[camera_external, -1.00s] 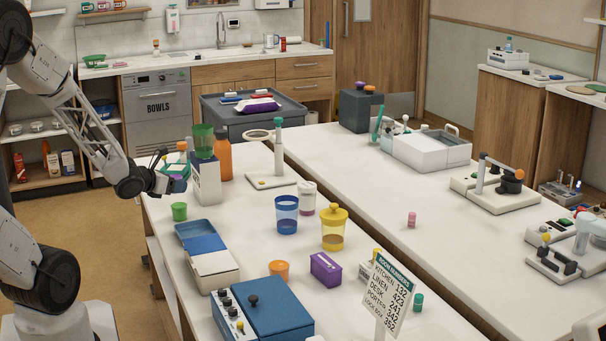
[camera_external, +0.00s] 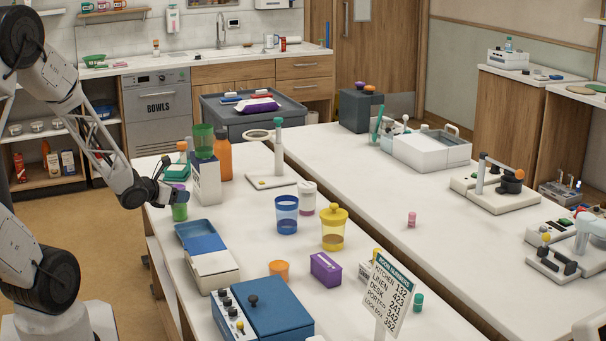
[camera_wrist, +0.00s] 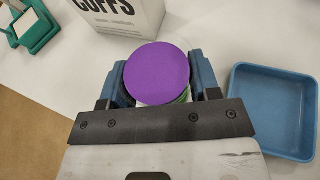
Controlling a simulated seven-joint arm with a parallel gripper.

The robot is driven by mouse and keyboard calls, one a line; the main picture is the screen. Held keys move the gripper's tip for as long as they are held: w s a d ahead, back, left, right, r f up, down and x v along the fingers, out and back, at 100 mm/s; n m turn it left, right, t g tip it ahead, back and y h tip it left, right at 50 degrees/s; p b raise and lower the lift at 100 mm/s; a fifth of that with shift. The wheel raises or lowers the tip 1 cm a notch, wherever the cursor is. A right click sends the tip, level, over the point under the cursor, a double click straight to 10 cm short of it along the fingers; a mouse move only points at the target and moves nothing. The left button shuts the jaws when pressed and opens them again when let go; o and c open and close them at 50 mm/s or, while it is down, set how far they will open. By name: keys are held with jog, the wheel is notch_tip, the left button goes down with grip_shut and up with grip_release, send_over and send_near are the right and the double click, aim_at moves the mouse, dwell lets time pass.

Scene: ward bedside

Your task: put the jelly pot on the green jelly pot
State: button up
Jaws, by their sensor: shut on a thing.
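The jelly pot shows in the wrist view as a round purple top (camera_wrist: 157,72) between the two fingers of my gripper (camera_wrist: 160,85). My gripper is shut on it. In the external view my gripper (camera_external: 177,195) is low at the table's left edge, directly above the green jelly pot (camera_external: 180,212), which stands upright. In the wrist view a sliver of green shows under the purple top's right edge. The held pot's lower part is mostly hidden, and I cannot tell whether it touches the green pot.
A blue tray (camera_wrist: 275,110) lies close on the right in the wrist view. A green-framed item (camera_wrist: 35,28) is at upper left.

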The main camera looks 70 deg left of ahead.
jog(key=shift+f, duration=0.25)
jog(key=o, duration=1.1)
jog(key=shift+r, duration=0.2)
jog(key=shift+s+r, duration=0.15)
jog(key=shift+s, duration=0.05)
jog(key=v, duration=1.1)
jog(key=shift+s+r, duration=0.2)
jog(key=shift+s, duration=0.05)
jog(key=shift+d, duration=0.15)
